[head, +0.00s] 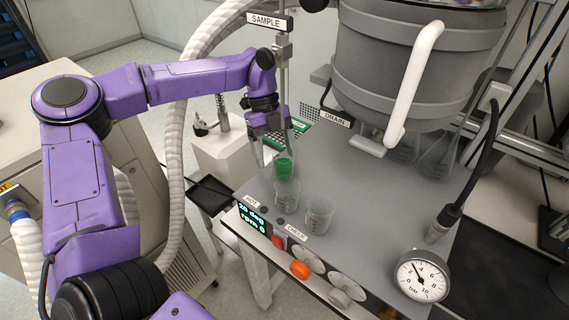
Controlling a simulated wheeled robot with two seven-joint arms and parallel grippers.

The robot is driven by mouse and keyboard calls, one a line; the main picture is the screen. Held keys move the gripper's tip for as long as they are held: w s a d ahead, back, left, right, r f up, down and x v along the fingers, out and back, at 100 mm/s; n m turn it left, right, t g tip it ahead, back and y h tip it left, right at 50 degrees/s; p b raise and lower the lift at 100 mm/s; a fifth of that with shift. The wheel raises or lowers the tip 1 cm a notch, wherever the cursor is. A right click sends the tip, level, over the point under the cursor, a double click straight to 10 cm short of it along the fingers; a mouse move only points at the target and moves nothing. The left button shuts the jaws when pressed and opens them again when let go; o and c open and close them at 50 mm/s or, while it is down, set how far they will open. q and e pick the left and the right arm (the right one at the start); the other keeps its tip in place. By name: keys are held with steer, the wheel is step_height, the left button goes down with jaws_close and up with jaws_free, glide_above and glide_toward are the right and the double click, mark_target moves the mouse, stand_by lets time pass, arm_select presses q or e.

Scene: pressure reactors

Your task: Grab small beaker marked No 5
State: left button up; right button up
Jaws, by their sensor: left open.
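A small clear beaker with green contents (284,167) stands near the left edge of the grey reactor deck, below the sample outlet. Two empty clear beakers stand nearer to me: one beaker (287,198) just in front of it and another beaker (319,216) to the right. No number is readable on any of them. My left gripper (274,151) is open, pointing down just above and beside the green beaker. I cannot tell whether its fingers touch or straddle the beaker. My right gripper is out of view.
The grey reactor vessel (410,80) with its white handle stands behind right. Glass flasks (437,155) stand under it. A control panel (253,217), knobs and a pressure gauge (421,276) line the front. The deck's middle is clear. A black tray (211,194) sits left.

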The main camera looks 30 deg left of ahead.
mark_target(279, 153)
arm_select(q)
steer(key=s+d, duration=0.1)
steer(key=s+d+p, duration=0.1)
steer(key=d, duration=0.1)
steer(key=shift+s+d+f, duration=0.1)
steer(key=shift+s+f, duration=0.05)
steer(key=shift+f, duration=0.35)
steer(key=shift+c, duration=0.9)
steer(key=c, duration=1)
